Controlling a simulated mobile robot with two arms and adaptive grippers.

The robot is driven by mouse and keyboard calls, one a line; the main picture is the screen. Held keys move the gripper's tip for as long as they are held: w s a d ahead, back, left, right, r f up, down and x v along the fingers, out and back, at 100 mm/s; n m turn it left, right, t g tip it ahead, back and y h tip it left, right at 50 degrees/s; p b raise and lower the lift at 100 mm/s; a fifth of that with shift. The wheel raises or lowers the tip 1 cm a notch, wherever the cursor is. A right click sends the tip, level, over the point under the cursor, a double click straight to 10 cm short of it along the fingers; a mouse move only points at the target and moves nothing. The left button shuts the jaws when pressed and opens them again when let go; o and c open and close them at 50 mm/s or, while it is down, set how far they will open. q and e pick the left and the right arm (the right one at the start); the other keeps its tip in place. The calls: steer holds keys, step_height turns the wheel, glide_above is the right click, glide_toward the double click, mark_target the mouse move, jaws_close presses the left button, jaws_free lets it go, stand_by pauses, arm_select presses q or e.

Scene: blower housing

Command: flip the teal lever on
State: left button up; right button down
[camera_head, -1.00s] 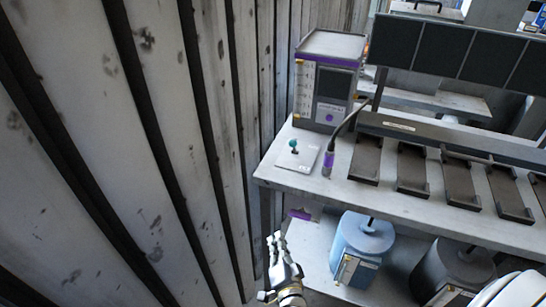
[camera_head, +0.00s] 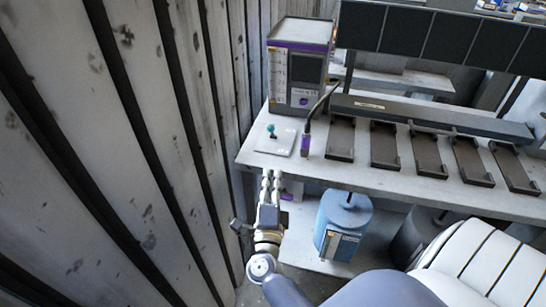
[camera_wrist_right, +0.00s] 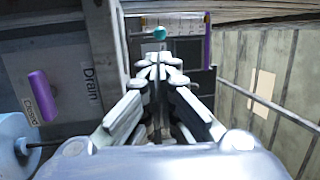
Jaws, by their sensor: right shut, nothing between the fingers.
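The teal lever (camera_head: 271,129) stands on a pale square plate (camera_head: 281,142) at the near left corner of the workbench. Its round teal knob also shows in the right wrist view (camera_wrist_right: 160,33), just beyond the fingertips. My right gripper (camera_head: 271,176) is shut and empty, in front of the bench's front edge, pointing toward the lever and apart from it. In the right wrist view the gripper (camera_wrist_right: 158,62) has its fingers together, and they hide the lower part of the lever. My left gripper is out of view.
A grey box with a purple band (camera_head: 301,66) stands behind the plate. A thin dark stalk with a purple base (camera_head: 305,144) is right of it. Several dark trays (camera_head: 385,146) line the bench (camera_head: 345,184). A wooden plank wall (camera_head: 150,130) runs close on the left. A blue canister (camera_head: 342,226) sits below.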

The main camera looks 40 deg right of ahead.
steer(key=p, duration=0.3)
glide_toward(272, 132)
steer(key=x, duration=0.5)
steer(key=shift+s+d+r, duration=0.2)
steer(key=shift+d+r, duration=0.2)
steer(key=shift+d, duration=0.05)
steer(key=shift+x, duration=0.8)
steer(key=shift+r+p, duration=0.15)
steer(key=shift+p, duration=0.45)
steer(key=shift+w+d+r+g+p, duration=0.2)
steer(key=shift+r+g+p, duration=0.15)
steer(key=shift+g+p, duration=0.45)
steer(key=shift+w+d+r+y+p, duration=0.1)
steer(key=shift+d+r+y+p, duration=0.3)
steer(key=shift+p, duration=0.65)
steer(key=shift+w+d+r+p, duration=0.15)
steer(key=shift+w+r+p, duration=0.15)
steer(key=shift+p, duration=0.4)
steer(key=shift+w+d+r, duration=0.2)
steer(key=shift+w+d, duration=0.35)
steer(key=shift+d, duration=0.05)
steer(key=shift+w+d+r, duration=0.25)
steer(key=shift+w+d, duration=0.25)
steer(key=shift+d, duration=0.1)
steer(key=shift+s+d+b+x, duration=0.15)
steer(key=shift+b+x, duration=0.1)
steer(key=shift+x, duration=0.6)
steer(key=shift+s+d+b+x, duration=0.1)
steer(key=shift+b+x, duration=0.15)
steer(key=shift+x, duration=0.6)
